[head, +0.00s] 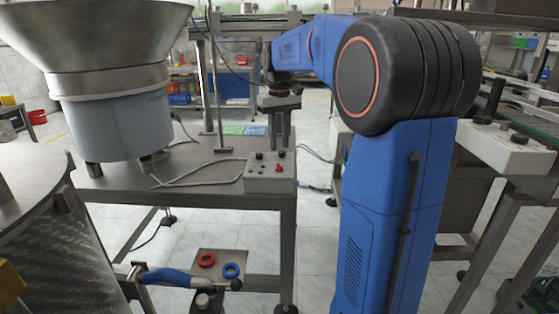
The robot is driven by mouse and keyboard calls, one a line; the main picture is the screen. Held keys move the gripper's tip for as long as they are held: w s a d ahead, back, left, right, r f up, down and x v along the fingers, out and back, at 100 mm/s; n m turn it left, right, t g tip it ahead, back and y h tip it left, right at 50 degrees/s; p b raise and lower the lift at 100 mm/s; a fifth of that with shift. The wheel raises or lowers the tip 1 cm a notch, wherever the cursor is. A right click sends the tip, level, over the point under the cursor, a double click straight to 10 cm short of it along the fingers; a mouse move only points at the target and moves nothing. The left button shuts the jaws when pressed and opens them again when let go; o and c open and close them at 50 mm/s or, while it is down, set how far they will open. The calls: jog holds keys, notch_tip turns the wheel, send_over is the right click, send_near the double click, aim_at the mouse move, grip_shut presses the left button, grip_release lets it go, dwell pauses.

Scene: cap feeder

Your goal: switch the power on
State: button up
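A small light grey control box (270,185) sits at the front right corner of the steel table, with a cable running off to its left. On its top are two dark knobs (259,156) and a red switch or button (279,169); the switch position is too small to read. My gripper (279,145) points down just above and behind this box, apparently not touching it. A second grey box (505,146) with dark knobs stands at the right.
A large metal feeder bowl (105,80) stands on the table (215,187) at the left. A thin upright post (217,95) stands behind. Below the table front are a red ring (206,260), a blue ring (231,270) and a blue-handled lever (165,276).

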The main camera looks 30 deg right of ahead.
aim_at(280, 165)
notch_tip(280, 165, down, 7)
dwell(0.3)
grip_shut()
